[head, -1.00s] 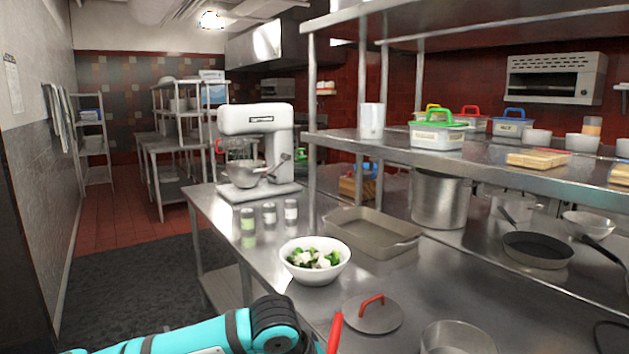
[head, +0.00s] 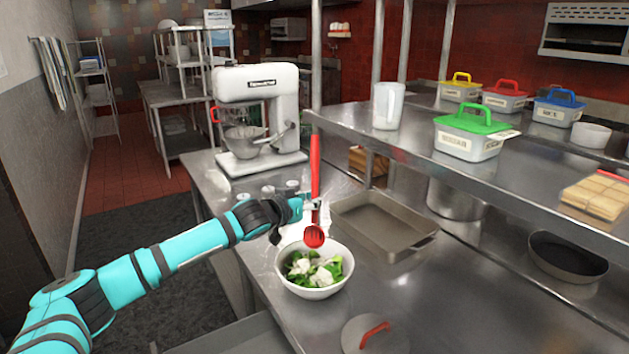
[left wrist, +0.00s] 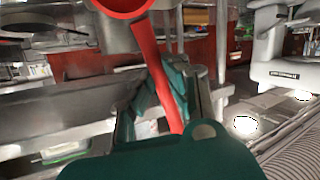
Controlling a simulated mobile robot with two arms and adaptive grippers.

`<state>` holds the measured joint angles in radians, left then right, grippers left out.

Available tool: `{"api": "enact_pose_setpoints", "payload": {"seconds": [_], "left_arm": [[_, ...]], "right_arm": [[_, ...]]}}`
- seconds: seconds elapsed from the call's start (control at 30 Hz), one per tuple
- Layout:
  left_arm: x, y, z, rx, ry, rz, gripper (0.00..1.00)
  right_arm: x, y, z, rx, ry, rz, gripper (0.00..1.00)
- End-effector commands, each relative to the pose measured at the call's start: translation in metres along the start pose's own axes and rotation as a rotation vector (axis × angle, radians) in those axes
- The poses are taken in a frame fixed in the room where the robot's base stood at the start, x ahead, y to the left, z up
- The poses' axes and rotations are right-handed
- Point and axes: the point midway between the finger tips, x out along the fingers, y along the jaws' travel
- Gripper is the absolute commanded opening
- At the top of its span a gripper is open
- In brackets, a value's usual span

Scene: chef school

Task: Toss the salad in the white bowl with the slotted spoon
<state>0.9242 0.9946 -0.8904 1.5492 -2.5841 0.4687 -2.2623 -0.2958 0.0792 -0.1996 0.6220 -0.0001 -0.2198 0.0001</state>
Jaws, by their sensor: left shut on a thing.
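The white bowl (head: 314,284) stands on the steel counter with the salad (head: 312,268) of green leaves and pale pieces in it. My left gripper (head: 314,205) is shut on the red slotted spoon (head: 315,172), just above the far side of the bowl. The spoon is upright, with its slotted head (head: 314,237) low, over the bowl's far rim. I cannot tell whether the head touches the bowl. In the left wrist view the red spoon (left wrist: 160,75) runs between the fingers (left wrist: 165,95). My right gripper is not in view.
A baking pan (head: 384,222) lies right of the bowl, and a lid with a red handle (head: 375,337) lies in front. A steel shelf (head: 480,165) overhangs the counter's right side.

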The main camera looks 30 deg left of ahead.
Motion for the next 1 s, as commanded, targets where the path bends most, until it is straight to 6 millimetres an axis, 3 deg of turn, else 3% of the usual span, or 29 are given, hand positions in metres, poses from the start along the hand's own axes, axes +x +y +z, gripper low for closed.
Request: {"api": "enact_pose_setpoints", "payload": {"seconds": [0.13, 0.33, 0.7, 1.0], "left_arm": [[0.001, -0.004, -0.007, 0.005, 0.019, 0.005, 0.0], [0.003, -0.005, 0.001, 0.004, 0.02, 0.005, 0.0], [0.012, -0.011, 0.034, 0.004, 0.018, 0.004, 0.0], [0.019, -0.016, 0.062, 0.004, 0.019, 0.004, 0.0]], "right_arm": [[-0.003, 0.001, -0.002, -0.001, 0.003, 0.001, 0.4], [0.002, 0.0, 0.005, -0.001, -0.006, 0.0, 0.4], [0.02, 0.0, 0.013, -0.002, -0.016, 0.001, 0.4], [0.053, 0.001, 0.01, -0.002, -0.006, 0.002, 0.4]]}}
